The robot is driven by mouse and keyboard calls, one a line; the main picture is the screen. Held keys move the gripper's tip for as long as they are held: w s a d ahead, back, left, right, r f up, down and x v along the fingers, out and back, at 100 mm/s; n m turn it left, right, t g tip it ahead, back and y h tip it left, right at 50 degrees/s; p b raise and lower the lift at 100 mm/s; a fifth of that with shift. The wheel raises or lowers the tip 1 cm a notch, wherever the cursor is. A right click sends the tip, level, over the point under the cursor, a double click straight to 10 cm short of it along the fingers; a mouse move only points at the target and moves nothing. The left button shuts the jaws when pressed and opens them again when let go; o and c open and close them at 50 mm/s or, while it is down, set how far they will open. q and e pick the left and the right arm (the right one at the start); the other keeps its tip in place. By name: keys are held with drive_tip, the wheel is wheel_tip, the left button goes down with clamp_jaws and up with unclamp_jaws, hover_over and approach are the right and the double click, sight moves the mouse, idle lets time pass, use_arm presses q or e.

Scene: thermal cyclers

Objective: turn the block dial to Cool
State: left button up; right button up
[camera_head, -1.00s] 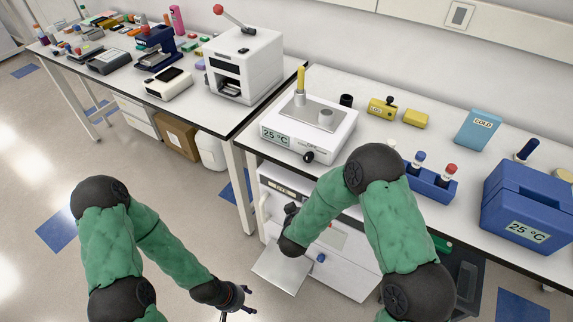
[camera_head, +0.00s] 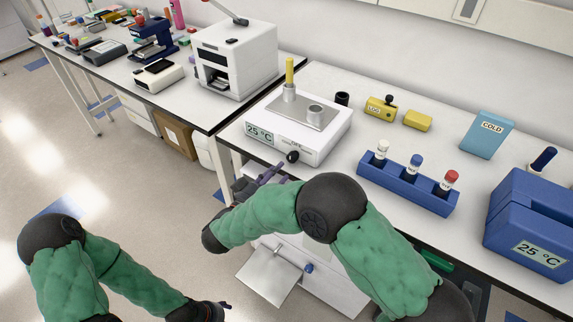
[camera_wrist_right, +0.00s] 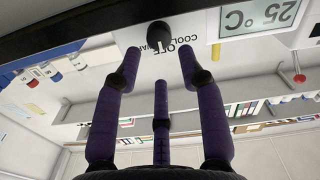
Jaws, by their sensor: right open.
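The block dial (camera_head: 292,156) is a black knob on the front of a white block unit (camera_head: 325,137) whose display reads 25 °C. In the right wrist view the dial (camera_wrist_right: 159,35) is ahead of the fingers, with OFF and COOL lettering upside down beside it; its exact setting is unclear. My right gripper (camera_head: 272,174) is open just left of and below the dial in the head view. In the wrist view its purple fingers (camera_wrist_right: 160,66) are spread either side of the dial's line and seem apart from it. My left gripper (camera_head: 216,309) is low in the head view, its fingers hardly visible.
A yellow-handled item (camera_head: 289,78) stands on the unit. A blue rack (camera_head: 407,190) with capped tubes, yellow blocks (camera_head: 417,120) and a blue 25 °C box (camera_head: 530,225) are to the right. The bench's front edge runs below the dial. A white machine (camera_head: 235,58) is on the left bench.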

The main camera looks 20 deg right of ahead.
sight(290, 159)
drive_tip(key=b+x, duration=0.1)
drive_tip(key=x, duration=0.3)
drive_tip(key=shift+w+d+f, duration=0.1)
drive_tip(key=shift+f, duration=0.05)
drive_tip(key=shift+b+x, duration=0.35)
drive_tip(key=shift+x, duration=0.45)
